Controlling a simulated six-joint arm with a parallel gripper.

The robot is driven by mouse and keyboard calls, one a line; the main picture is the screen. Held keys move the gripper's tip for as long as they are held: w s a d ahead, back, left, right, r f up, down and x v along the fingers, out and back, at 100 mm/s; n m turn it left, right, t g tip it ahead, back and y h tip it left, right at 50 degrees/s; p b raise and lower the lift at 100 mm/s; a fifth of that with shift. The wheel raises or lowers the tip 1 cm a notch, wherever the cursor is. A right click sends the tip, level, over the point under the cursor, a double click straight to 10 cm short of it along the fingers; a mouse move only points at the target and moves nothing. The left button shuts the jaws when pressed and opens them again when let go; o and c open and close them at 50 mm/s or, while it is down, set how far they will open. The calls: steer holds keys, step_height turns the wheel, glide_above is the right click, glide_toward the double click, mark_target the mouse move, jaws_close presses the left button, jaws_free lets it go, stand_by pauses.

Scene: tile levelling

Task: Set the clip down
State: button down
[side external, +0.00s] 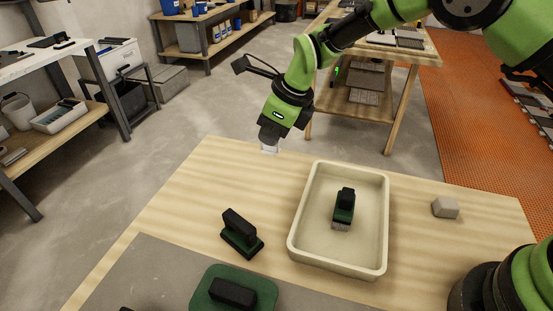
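My gripper (269,146) hangs from the green arm over the far edge of the wooden table (215,175), pointing down. Its tip is small and pale, and I cannot tell whether the fingers are apart or closed. I cannot make out a clip, either in the gripper or on the table. A small pale patch shows at the fingertips, but whether it is a finger or a held piece is unclear.
A cream tray (300,222) holds a black and green tool (344,206). A black-handled green tool (241,234) stands left of it. A grey block (446,207) sits right. The table's far left is clear.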

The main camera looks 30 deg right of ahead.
steer(key=shift+r, duration=0.75)
steer(key=s+a+n+g+h, duration=0.2)
steer(key=s+a+n+g, duration=0.15)
steer(key=s+n, duration=1)
steer(key=s+a+n+g+h, duration=0.1)
steer(key=s+a+n+g, duration=0.25)
steer(key=s+n, duration=1.05)
steer(key=shift+m+g, duration=0.25)
steer(key=shift+g, duration=0.15)
steer(key=x, duration=0.3)
steer(key=d+x, duration=0.1)
steer(key=x, duration=0.1)
steer(key=shift+w+f, duration=0.2)
steer(key=shift+w, duration=0.15)
steer(key=shift+a+f, duration=0.1)
steer(key=shift+f, duration=2.3)
steer(key=shift+f, duration=0.1)
steer(key=c, duration=1.3)
jaws_free()
